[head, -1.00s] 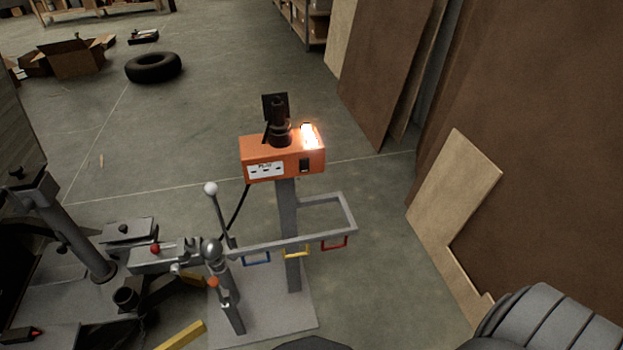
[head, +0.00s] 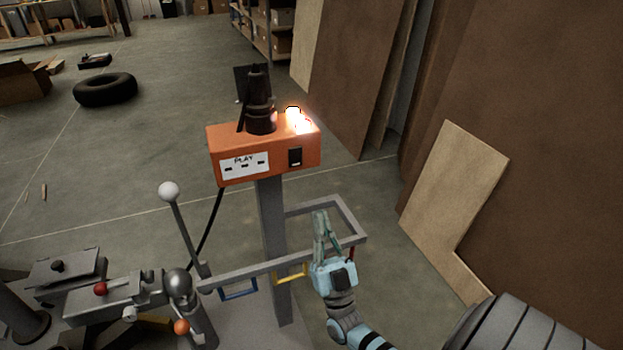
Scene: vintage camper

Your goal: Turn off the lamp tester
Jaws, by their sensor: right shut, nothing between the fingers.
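The lamp tester (head: 215,148) is an orange box on a grey post, with a white label on its front left. A bright glowing lamp (head: 298,122) is on its top right. A black rocker switch (head: 295,157) sits on the front right face. A dark cylindrical part (head: 260,102) stands on top. My right gripper (head: 319,214) is below and slightly right of the switch in the picture, pointing up, shut and empty. It appears apart from the box and overlaps the grey frame in the view. My left gripper is not in view.
A grey frame (head: 347,212) with blue (head: 238,290) and yellow (head: 290,274) handles juts from the post. A white-knobbed lever (head: 169,191) and grey machinery stand at left. Wooden panels (head: 465,190) lean at right. A tire (head: 105,89) lies on the open floor behind.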

